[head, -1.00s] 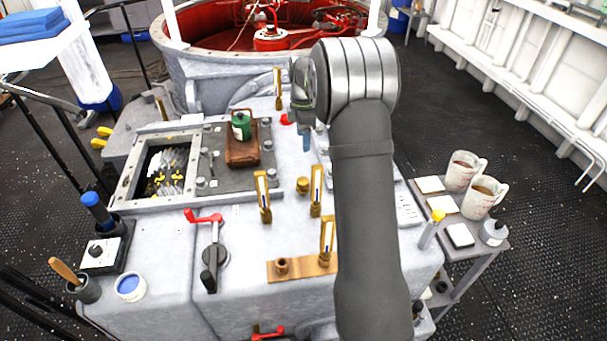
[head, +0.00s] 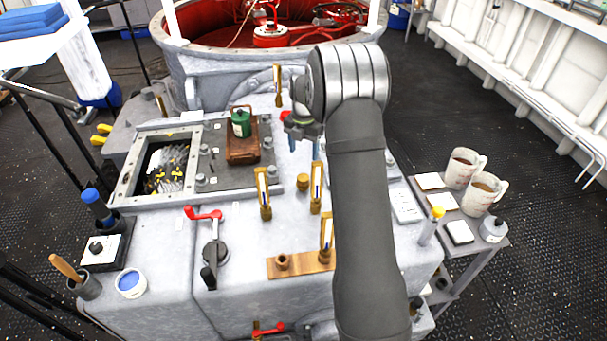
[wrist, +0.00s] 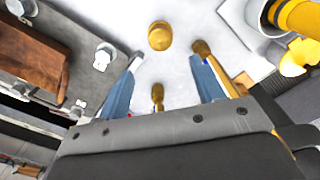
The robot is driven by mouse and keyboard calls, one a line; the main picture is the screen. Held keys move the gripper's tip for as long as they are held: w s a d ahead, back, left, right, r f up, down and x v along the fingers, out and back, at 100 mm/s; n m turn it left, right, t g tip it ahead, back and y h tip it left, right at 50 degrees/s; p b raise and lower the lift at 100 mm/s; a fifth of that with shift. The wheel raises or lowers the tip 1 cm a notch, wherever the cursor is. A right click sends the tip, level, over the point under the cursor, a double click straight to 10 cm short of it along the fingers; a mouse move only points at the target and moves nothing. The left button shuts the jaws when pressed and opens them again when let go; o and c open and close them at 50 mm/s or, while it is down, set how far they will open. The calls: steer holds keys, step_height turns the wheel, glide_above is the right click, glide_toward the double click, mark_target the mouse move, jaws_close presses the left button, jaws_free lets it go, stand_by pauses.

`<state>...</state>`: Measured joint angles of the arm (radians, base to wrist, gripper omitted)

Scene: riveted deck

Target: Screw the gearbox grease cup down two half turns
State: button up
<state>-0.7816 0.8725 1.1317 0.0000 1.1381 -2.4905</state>
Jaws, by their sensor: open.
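A round brass cap (head: 303,182), which looks like the grease cup, stands on the grey gearbox top (head: 245,240) between two upright brass gauges. It also shows in the wrist view (wrist: 160,36), top centre, beyond my fingertips. My gripper (head: 303,147) is open and empty above the gearbox, behind the cap in the head view. In the wrist view its two blue fingers (wrist: 165,65) are spread wide, with the cap lying roughly in line with the gap. The fingers do not touch the cap.
Brass gauges (head: 264,195) and (head: 316,190) stand close on either side of the cap. A green can (head: 241,124) sits on a brown block to the left, beside an open gear hatch (head: 126,187). A red-handled crank (head: 205,215) stands in front. Mugs stand on a right-hand side table.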

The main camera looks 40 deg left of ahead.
mark_target(304, 177)
step_height(304, 177, down, 11)
steer(key=shift+f, duration=0.1)
stand_by(0.3)
steer(key=c, duration=1)
steer(key=shift+m, duration=0.3)
steer(key=m, duration=0.3)
steer(key=shift+m, duration=0.4)
steer(key=m, duration=0.4)
steer(key=shift+d+m, duration=0.1)
steer(key=shift+m, duration=0.2)
steer(key=m, duration=0.4)
steer(key=shift+m, duration=1.9)
